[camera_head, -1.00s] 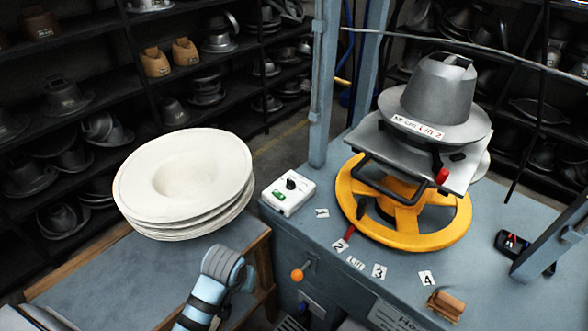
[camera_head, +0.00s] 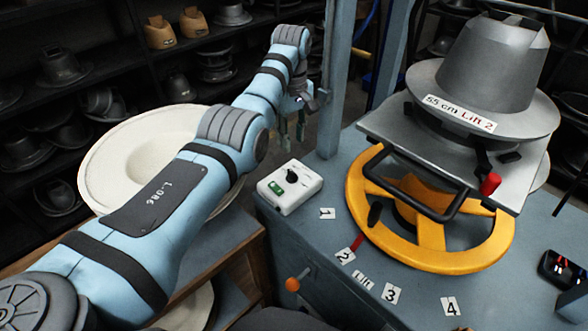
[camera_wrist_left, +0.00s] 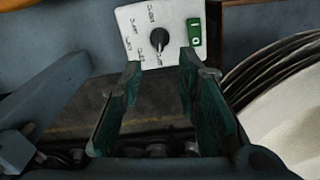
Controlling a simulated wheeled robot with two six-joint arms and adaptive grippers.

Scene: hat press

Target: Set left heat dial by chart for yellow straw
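The left heat dial is a black knob (camera_head: 292,176) on a white control box (camera_head: 283,196) with a green switch, at the left edge of the blue press table. In the left wrist view the dial (camera_wrist_left: 159,38) sits on the box (camera_wrist_left: 132,22) with markings around it, too small to read. My left gripper (camera_head: 291,139) is above and behind the box in the head view. Its green fingers (camera_wrist_left: 158,75) are apart with nothing between them, and the dial shows beyond the gap. My right gripper and the chart are not in view.
A yellow handwheel (camera_head: 440,258) and a grey hat block (camera_head: 490,75) stand right of the box. Number cards, including card 1 (camera_head: 327,213), lie on the table. A blue post (camera_head: 333,80) rises behind the box. White hat bodies (camera_head: 105,170) are stacked at left.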

